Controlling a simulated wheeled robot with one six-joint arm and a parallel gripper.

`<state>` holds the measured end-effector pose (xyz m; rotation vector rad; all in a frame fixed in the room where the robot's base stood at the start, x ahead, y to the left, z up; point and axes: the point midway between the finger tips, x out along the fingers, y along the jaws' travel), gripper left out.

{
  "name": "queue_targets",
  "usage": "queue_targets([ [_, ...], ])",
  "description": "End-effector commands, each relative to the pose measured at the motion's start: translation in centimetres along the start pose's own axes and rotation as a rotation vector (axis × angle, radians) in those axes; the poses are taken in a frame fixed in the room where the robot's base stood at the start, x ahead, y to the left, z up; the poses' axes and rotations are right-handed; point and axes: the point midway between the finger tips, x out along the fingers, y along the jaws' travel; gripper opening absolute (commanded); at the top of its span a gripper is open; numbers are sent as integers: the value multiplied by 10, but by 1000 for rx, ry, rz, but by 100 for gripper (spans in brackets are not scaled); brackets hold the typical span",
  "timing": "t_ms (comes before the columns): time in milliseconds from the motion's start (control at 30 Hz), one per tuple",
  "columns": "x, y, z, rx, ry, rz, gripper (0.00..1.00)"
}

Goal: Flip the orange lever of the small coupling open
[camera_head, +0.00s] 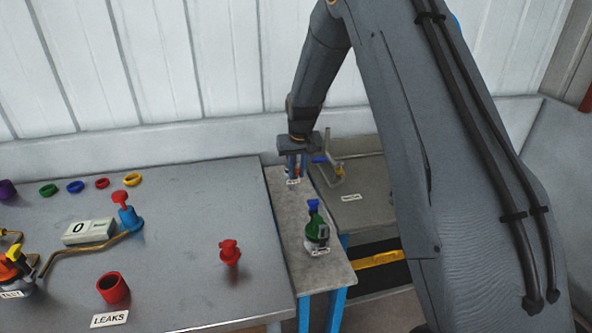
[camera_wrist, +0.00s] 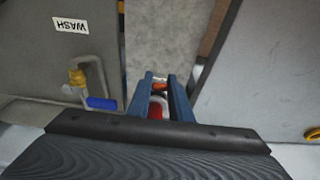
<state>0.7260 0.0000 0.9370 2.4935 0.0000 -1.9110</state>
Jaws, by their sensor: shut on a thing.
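My gripper (camera_head: 296,166) points down over the far end of the narrow grey bench. In the wrist view, its two blue fingers (camera_wrist: 160,84) are on either side of a small red and orange piece (camera_wrist: 157,108). The gripper is shut on this piece, and the fingers hide much of it. I cannot tell whether it is the coupling's orange lever. In the head view, a white label (camera_head: 292,181) shows just below the fingers. A yellow, orange and black fitting (camera_head: 12,263) stands at the far left edge, well apart from my gripper.
To the right is a sink-like surface with a tap (camera_head: 338,172). The left table (camera_head: 190,200) holds a red cup (camera_head: 113,288), red valve (camera_head: 229,252), blue valve (camera_head: 130,216), gauge and coloured rings.

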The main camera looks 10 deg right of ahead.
Motion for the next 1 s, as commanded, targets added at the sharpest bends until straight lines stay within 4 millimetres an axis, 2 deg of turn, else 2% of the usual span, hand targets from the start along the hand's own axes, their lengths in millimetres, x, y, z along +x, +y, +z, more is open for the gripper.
queue_targets([
  [33,8,0,12,0,-23,0,0],
  [200,12,0,18,0,-25,0,0],
  [900,16,0,22,0,-24,0,0],
  [933,16,0,22,0,-24,0,20],
  [1000,16,0,22,0,-24,0,32],
])
